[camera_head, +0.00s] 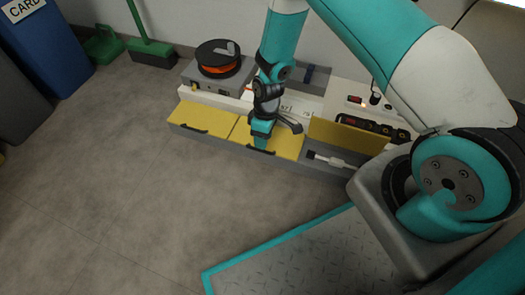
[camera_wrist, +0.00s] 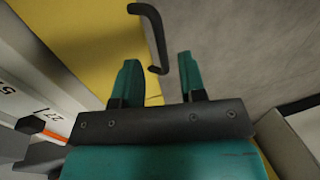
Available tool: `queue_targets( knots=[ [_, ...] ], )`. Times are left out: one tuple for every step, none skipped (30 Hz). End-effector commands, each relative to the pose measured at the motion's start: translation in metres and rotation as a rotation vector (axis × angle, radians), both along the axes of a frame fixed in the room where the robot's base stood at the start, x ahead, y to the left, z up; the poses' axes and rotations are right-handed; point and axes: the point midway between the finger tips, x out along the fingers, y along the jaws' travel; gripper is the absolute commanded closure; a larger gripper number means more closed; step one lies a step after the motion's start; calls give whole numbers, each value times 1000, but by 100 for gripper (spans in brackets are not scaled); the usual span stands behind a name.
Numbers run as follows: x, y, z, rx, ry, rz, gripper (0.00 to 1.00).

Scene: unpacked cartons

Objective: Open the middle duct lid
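The middle duct lid (camera_head: 285,143) is a yellow panel lying closed in the row of ducts on the floor; it also fills the upper left of the wrist view (camera_wrist: 75,40). Its dark bar handle (camera_wrist: 152,35) runs along its front edge. My gripper (camera_head: 261,140) is over the left part of this lid, close to the handle. In the wrist view my gripper (camera_wrist: 158,62) is open, two teal fingers apart, with one end of the handle showing between the tips. I cannot tell whether they touch it.
The left yellow lid (camera_head: 200,119) is closed. The right lid (camera_head: 346,135) stands raised over an open duct holding a white and black tool (camera_head: 338,160). An orange spool (camera_head: 218,58) and power strip (camera_head: 373,125) sit behind. The floor in front is clear.

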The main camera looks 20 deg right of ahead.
Motion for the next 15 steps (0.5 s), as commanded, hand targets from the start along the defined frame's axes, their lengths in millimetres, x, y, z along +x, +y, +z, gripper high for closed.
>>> queue_targets(
  knots=[
    [-1, 1, -15, 0, 0, 1, 62],
    [-2, 2, -19, 0, 0, 1, 62],
    [-3, 3, -24, 0, 0, 1, 62],
    [-3, 4, -27, 0, 0, 1, 62],
    [-4, 4, -30, 0, 0, 1, 62],
    [-4, 5, -32, 0, 0, 1, 62],
    [-4, 5, -34, 1, -1, 1, 62],
    [-5, 5, -35, 1, -1, 1, 62],
    [-5, 6, -36, 0, -2, 1, 62],
    [-5, 6, -37, 0, -2, 1, 62],
    [-5, 6, -37, 0, -2, 1, 62],
    [-5, 6, -37, 0, -2, 1, 62],
    [-5, 6, -37, 0, -2, 1, 62],
    [-5, 6, -37, 0, -2, 1, 62],
    [-5, 6, -37, 0, -2, 1, 62]
  ],
)
